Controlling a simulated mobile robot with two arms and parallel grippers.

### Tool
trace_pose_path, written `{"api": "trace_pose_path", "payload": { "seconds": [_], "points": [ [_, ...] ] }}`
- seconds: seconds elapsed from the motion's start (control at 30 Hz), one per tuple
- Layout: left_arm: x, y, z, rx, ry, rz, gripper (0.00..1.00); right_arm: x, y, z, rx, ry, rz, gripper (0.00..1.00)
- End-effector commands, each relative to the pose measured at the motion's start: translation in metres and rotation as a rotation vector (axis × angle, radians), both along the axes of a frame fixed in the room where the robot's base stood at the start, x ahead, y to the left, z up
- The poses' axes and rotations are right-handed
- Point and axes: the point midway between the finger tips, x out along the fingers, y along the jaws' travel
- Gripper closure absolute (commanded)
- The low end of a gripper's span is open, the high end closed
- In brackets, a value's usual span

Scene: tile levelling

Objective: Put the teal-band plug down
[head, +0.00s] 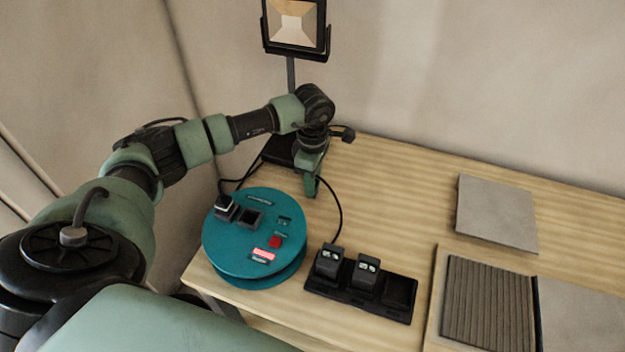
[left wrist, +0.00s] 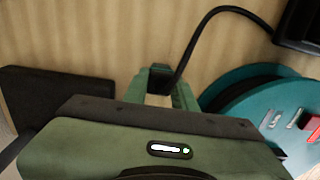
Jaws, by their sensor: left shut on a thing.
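My left gripper (head: 312,187) points down over the table, just behind the teal cable reel (head: 232,252). In the left wrist view the gripper (left wrist: 160,90) is shut on a small dark plug (left wrist: 160,73) with a black cable running from it. No teal band shows on the plug from here. I cannot tell whether the plug touches the tabletop. In the head view the fingers hide most of it. My right gripper is out of view.
The lamp base (head: 279,150) stands close behind the gripper. A black charger tray (head: 345,293) with two batteries is at front right. Another plug (head: 224,204) sits on the reel. Grey tiles (head: 497,212) lie at right. Bare wood (head: 395,205) lies right of the gripper.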

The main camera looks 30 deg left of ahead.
Motion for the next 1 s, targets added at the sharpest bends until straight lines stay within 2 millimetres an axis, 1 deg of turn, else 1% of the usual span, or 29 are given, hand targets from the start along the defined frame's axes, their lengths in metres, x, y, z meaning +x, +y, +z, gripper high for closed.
{"api": "trace_pose_path", "payload": {
  "seconds": [0.2, 0.23, 0.27, 0.3, 0.57, 0.67, 0.73, 0.87, 1.0],
  "points": [
    [0.0, 0.0, -0.005, 0.0, 0.0, 0.0, 1.0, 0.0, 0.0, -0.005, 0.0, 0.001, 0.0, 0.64],
    [0.0, 0.0, -0.003, 0.0, 0.0, 0.0, 0.65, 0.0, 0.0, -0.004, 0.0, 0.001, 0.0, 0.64],
    [0.0, 0.0, -0.003, 0.0, 0.0, 0.0, 0.57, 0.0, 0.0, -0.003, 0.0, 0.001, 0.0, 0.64],
    [0.0, 0.0, -0.003, 0.0, 0.0, 0.0, 0.52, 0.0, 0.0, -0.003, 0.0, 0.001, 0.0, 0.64],
    [0.0, 0.0, -0.002, 0.0, 0.0, 0.001, 0.52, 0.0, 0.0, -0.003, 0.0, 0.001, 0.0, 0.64],
    [0.0, 0.0, 0.002, 0.0, 0.0, 0.001, 0.52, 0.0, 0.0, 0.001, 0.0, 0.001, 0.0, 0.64],
    [0.001, 0.0, 0.006, 0.0, -0.003, 0.0, 0.52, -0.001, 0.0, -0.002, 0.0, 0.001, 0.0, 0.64],
    [0.001, 0.001, 0.028, 0.0, -0.005, 0.0, 0.52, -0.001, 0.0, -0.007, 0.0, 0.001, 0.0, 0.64],
    [0.002, 0.001, 0.06, -0.001, -0.006, 0.0, 0.52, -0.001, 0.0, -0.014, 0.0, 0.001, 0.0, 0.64]
  ]
}}
